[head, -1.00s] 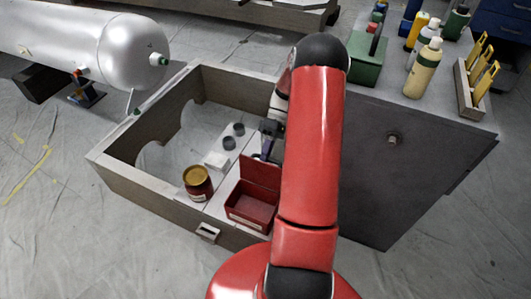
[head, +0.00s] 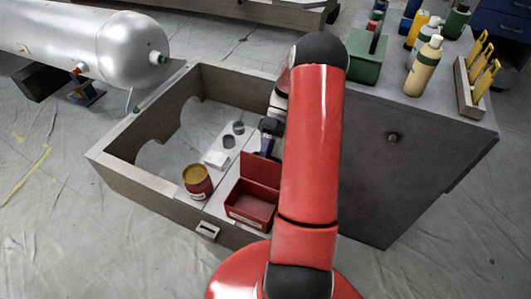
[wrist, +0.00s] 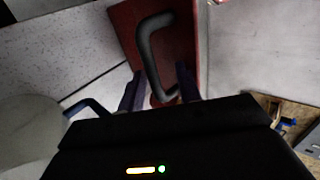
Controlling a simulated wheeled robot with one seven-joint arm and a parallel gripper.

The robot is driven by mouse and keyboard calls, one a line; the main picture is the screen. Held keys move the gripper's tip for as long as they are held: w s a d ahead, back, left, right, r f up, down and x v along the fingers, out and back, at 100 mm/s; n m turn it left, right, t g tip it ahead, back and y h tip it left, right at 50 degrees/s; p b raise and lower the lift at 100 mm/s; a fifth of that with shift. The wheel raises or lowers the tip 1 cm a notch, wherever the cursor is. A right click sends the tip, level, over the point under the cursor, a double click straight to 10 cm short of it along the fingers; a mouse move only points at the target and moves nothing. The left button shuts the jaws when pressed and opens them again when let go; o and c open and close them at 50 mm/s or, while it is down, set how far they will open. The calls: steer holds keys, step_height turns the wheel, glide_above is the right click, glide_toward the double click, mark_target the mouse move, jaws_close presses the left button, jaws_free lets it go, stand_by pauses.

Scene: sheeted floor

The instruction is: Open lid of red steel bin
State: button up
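The red steel bin (head: 249,207) stands in the open drawer with its inside showing. Its red lid (head: 262,170) stands raised, roughly upright, along the bin's far side; my arm covers part of the bin's right end. My gripper (head: 265,144) is just behind the lid, partly hidden by my arm. In the wrist view the lid (wrist: 187,25) fills the upper middle, with a black curved handle (wrist: 146,50) on it. My gripper's fingers (wrist: 158,84) are apart, with the handle's lower end between them; I cannot tell whether they touch it.
A red can with a yellow top (head: 197,181) stands left of the bin in the drawer (head: 135,183). A white block (head: 216,159) and dark round pieces lie behind. The cabinet (head: 390,170) on the right carries bottles and a green box (head: 367,62). A silver tank (head: 130,45) is at the left.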

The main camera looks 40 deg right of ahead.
steer(key=v, duration=0.7)
steer(key=shift+w+d, duration=0.15)
steer(key=shift+d, duration=0.1)
steer(key=shift+r, duration=0.15)
